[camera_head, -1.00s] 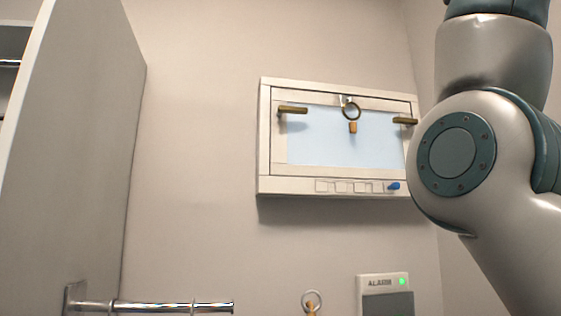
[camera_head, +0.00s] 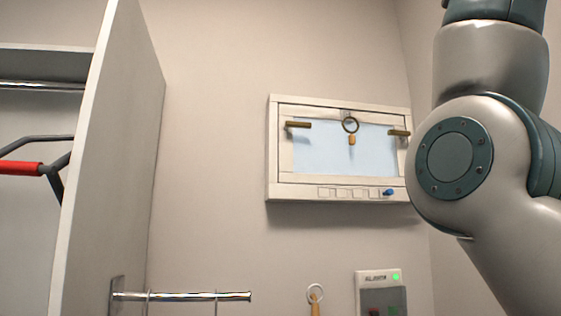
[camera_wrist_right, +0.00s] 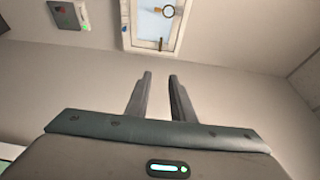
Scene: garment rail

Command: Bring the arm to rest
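My right arm (camera_head: 455,160) rises along the right side of the head view, bent at a large joint, and overlaps the right edge of the wall cabinet. My right gripper (camera_wrist_right: 160,76) shows in the right wrist view. Its two fingers stand apart with nothing between them, pointing toward the wall, well short of the cabinet. My left gripper and left arm are not in the head view.
A white-framed wall cabinet (camera_head: 340,194) has brass pegs and a hanging key ring (camera_head: 350,125). Below are an alarm box (camera_head: 378,277) with a green light, a ring on a hook (camera_head: 315,292) and a chrome rail (camera_head: 185,296). A wardrobe panel (camera_head: 115,160) and red-gripped hanger (camera_head: 22,168) stand left.

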